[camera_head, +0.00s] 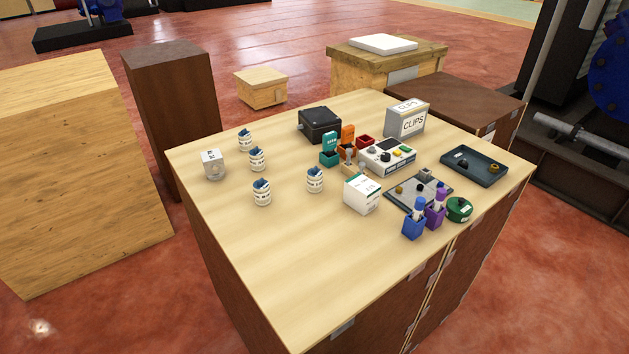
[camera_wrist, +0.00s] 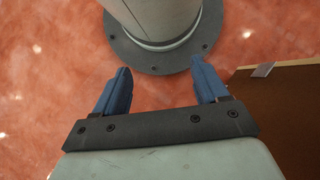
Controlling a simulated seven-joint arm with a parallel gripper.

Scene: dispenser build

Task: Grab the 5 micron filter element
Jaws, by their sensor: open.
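I cannot pick out the 5 micron filter element for certain, as the small labels are unreadable. Small holders with upright pieces stand on the table: teal (camera_head: 329,149), orange (camera_head: 347,138), blue (camera_head: 414,223) and purple (camera_head: 435,212). Several white banded containers with blue tops stand on the left half, one of them nearest the middle (camera_head: 315,180). My gripper (camera_wrist: 161,76) shows only in the wrist view. Its blue fingers are apart with nothing between them, over the red floor and away from the table's objects.
The wooden table (camera_head: 290,260) has clear room at its front left. On it are a black box (camera_head: 320,124), a CLIPS box (camera_head: 406,119), a device with knobs (camera_head: 387,157), a white carton (camera_head: 362,194), a grey mat (camera_head: 402,200), a dark tray (camera_head: 485,172) and a green round container (camera_head: 459,209).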

